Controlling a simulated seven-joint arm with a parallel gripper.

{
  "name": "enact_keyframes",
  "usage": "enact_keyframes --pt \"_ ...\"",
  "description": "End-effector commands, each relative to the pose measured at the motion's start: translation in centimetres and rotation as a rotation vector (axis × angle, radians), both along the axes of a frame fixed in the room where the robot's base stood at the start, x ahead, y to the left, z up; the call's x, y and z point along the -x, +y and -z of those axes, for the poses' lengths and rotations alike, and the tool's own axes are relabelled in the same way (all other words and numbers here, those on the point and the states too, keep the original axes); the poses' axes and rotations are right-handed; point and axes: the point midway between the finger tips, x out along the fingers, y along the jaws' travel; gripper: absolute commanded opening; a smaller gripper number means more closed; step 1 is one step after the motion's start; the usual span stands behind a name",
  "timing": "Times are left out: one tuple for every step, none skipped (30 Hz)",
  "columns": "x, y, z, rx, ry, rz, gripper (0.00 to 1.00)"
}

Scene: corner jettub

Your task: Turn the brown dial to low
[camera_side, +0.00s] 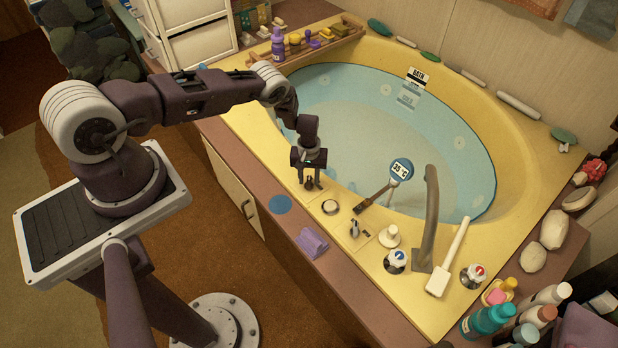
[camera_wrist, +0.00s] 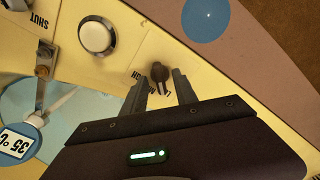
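The brown dial (camera_wrist: 160,71) sits on the yellow tub ledge in the wrist view, with a narrow end toward the bottom of the picture. Upside-down lettering beside it seems to read HIGH, with another label starting with L partly hidden by my gripper. My gripper (camera_wrist: 160,85) is open, its fingers apart, with the dial at the gap between the fingertips. I cannot tell whether a finger touches it. In the side view my gripper (camera_side: 311,184) points down low over the ledge, and the dial is not clearly visible there.
A white round button (camera_side: 330,207) is close to my gripper. A blue disc (camera_side: 280,204) and purple cloth (camera_side: 313,243) lie on the brown edge.

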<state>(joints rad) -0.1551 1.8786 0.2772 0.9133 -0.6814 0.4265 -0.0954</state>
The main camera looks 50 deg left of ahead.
Motion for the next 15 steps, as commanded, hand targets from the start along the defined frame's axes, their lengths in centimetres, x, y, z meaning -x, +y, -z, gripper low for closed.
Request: enact_keyframes --pt "-0.1 0.1 -0.6 0.000 -0.001 -0.002 0.35" --pt "-0.2 0.1 -1.1 0.001 -0.002 -0.003 0.35" --pt "-0.2 0.1 -1.8 0.001 -0.002 -0.004 0.35" --pt "-0.1 0.0 -2.4 0.002 -0.002 -0.004 0.35" --pt "-0.2 0.1 -3.1 0.001 -0.002 -0.004 0.35" --pt "-0.2 0.1 -4.0 0.001 -0.003 -0.004 0.35" --pt "-0.2 0.0 -4.5 0.001 -0.003 -0.003 0.35" --pt "-0.1 0.0 -5.1 0.001 -0.002 -0.001 0.35" --pt "-0.1 0.0 -5.7 0.001 -0.002 -0.002 0.35" --pt "-0.1 0.0 -6.1 0.001 -0.001 -0.002 0.35" --pt "-0.1 0.0 -6.4 0.001 -0.001 -0.002 0.35" --pt "-0.1 0.0 -6.7 0.001 -0.002 -0.001 0.35" --pt "0.0 0.0 -6.8 0.001 -0.001 0.000 0.35" --pt "0.0 0.0 -6.9 0.001 -0.001 0.000 0.35" --pt "0.0 0.0 -6.9 0.001 -0.001 0.000 0.35"
